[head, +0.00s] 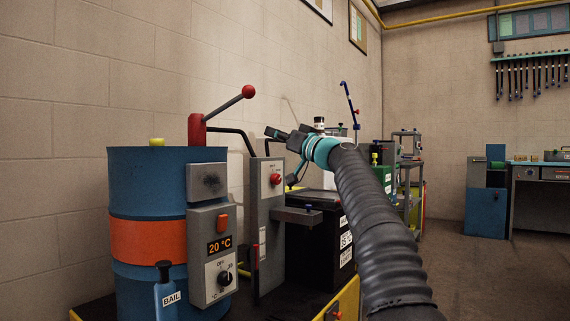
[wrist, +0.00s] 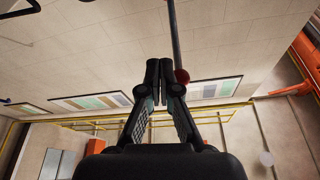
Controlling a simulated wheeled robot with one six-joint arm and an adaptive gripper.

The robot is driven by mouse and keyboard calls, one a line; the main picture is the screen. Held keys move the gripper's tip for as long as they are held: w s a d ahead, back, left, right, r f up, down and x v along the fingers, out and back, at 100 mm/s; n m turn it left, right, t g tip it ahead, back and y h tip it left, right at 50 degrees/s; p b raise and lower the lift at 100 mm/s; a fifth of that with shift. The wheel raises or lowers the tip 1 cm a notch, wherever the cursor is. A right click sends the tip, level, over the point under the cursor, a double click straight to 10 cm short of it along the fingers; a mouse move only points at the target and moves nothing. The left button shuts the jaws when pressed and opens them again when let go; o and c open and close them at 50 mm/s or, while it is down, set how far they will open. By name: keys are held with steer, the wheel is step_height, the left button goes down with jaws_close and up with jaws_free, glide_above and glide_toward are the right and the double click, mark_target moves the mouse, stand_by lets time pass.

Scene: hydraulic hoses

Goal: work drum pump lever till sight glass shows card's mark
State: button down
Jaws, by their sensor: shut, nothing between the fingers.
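The blue drum (head: 150,180) with an orange band stands at the left in the head view. A red pump body (head: 197,130) rises from its top, and its dark lever (head: 224,105) slopes up to the right to a red ball knob (head: 249,91). My gripper (head: 270,132) is shut and empty, a little right of and below the knob. In the wrist view, the shut fingers (wrist: 160,65) point up the picture, and the red knob (wrist: 182,76) shows partly behind the right finger; I cannot tell whether they touch. I cannot make out a sight glass or a marked card.
A heater box (head: 212,250) reading 20 °C hangs on the drum's front. A grey post with a red knob (head: 275,179) and a small shelf (head: 298,215) stands right of the drum, near my arm. A dark bent pipe (head: 235,132) leaves the pump. Open floor (head: 470,265) lies right.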

step_height(320, 180, down, 6)
steer(key=s+d, duration=0.3)
stand_by(0.4)
stand_by(0.8)
